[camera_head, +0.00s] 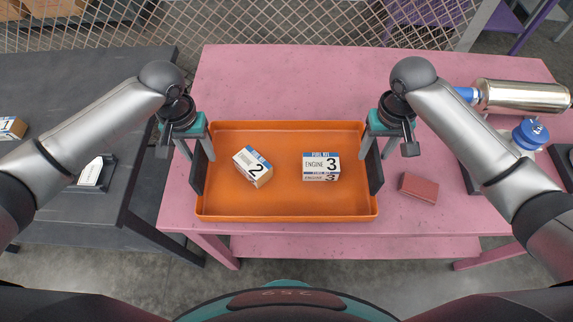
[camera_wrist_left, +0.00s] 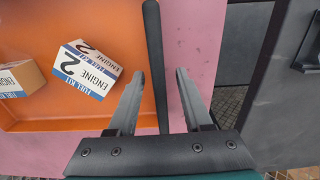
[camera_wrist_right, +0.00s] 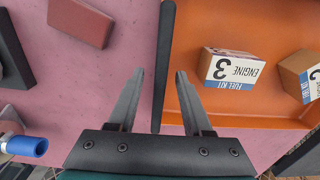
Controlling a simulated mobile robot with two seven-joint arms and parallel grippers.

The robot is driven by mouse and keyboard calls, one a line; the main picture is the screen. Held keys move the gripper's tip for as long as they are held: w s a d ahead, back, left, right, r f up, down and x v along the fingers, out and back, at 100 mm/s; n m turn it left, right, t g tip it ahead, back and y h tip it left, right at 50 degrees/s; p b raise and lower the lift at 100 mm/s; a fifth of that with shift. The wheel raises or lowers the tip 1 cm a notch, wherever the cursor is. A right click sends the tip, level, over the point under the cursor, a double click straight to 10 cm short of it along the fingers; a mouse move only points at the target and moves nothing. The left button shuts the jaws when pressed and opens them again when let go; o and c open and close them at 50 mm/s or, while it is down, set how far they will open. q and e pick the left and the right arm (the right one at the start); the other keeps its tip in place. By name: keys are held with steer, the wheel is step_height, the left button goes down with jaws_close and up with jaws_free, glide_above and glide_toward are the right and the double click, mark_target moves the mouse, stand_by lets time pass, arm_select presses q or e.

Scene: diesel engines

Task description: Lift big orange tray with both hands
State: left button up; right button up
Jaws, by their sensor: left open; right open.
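A big orange tray (camera_head: 285,205) lies on the pink table, with a black handle on its left side (camera_head: 198,172) and one on its right side (camera_head: 374,172). Inside it are a box marked 2 (camera_head: 252,166) and a box marked 3 (camera_head: 321,167). My left gripper (camera_head: 197,158) is open at the left handle; in the left wrist view the handle (camera_wrist_left: 155,65) runs between its fingers. My right gripper (camera_head: 379,156) is open at the right handle; in the right wrist view the handle (camera_wrist_right: 163,70) lies between its fingers. Whether the fingers touch the handles cannot be told.
The pink table (camera_head: 290,85) is clear behind the tray. A red block (camera_head: 418,188) lies right of it. A metal cylinder (camera_head: 522,96) and a blue-capped part (camera_head: 530,133) are further right. A dark table (camera_head: 60,215) stands at the left, across a gap.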

arm_select(q)
steer(key=shift+f, duration=1.1)
arm_select(e)
steer(key=shift+f, duration=1.05)
arm_select(q)
steer(key=shift+c, duration=0.3)
arm_select(e)
steer(key=shift+c, duration=0.3)
arm_select(q)
jaws_close()
arm_select(e)
jaws_close()
arm_select(q)
steer(key=shift+w+r, duration=0.1)
steer(key=shift+r, duration=0.05)
arm_select(e)
steer(key=shift+w+r, duration=0.1)
